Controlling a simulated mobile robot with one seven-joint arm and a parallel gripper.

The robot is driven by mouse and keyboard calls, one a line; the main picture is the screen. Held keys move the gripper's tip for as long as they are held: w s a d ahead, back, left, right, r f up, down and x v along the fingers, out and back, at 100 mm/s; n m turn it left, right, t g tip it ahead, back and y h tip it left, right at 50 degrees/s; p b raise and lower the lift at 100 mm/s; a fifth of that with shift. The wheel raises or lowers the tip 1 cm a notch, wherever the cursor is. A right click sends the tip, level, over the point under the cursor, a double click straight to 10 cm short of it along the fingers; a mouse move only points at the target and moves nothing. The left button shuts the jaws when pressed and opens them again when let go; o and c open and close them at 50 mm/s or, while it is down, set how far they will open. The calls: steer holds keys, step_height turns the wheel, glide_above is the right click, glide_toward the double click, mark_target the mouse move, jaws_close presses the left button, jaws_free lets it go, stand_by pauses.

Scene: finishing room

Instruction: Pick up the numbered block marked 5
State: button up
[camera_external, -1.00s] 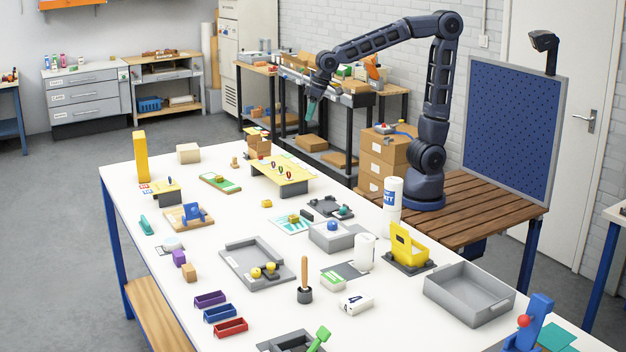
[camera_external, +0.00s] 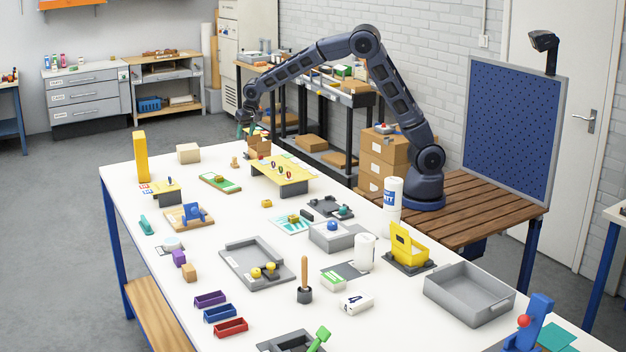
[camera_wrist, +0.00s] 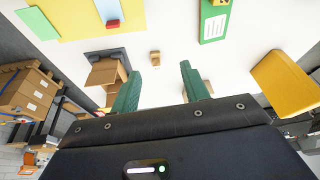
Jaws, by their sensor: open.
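No block with a readable 5 shows. A small wooden block (camera_external: 235,162) stands on the far part of the white table (camera_external: 325,225), left of an open cardboard box (camera_external: 259,146). What looks like this small wooden block also shows in the wrist view (camera_wrist: 155,58), ahead of and between my fingertips; no number on it can be read. My gripper (camera_wrist: 161,72) is open with green fingers and nothing between them. In the external view my gripper (camera_external: 242,130) is above the far end of the table, partly blurred against the background.
A yellow board (camera_external: 280,176) stands right of the small wooden block. A green tray (camera_external: 220,182) lies nearer, and a tall yellow block (camera_external: 141,157) stands at left. A beige box (camera_external: 188,153) is also near. Shelves with cardboard boxes (camera_wrist: 30,90) are beyond the table.

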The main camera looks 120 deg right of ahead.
steer(key=m+g, duration=0.1)
steer(key=m, duration=0.1)
glide_toward(234, 158)
steer(key=shift+h, duration=0.4)
steer(key=x, duration=0.5)
steer(key=shift+s+a, duration=0.15)
steer(key=shift+s, duration=0.2)
steer(key=shift+d+x, duration=0.1)
steer(key=shift+x, duration=1.3)
steer(key=shift+d+x, duration=0.15)
steer(key=shift+x, duration=1.3)
steer(key=shift+r, duration=0.15)
steer(key=shift+c, duration=0.4)
jaws_close()
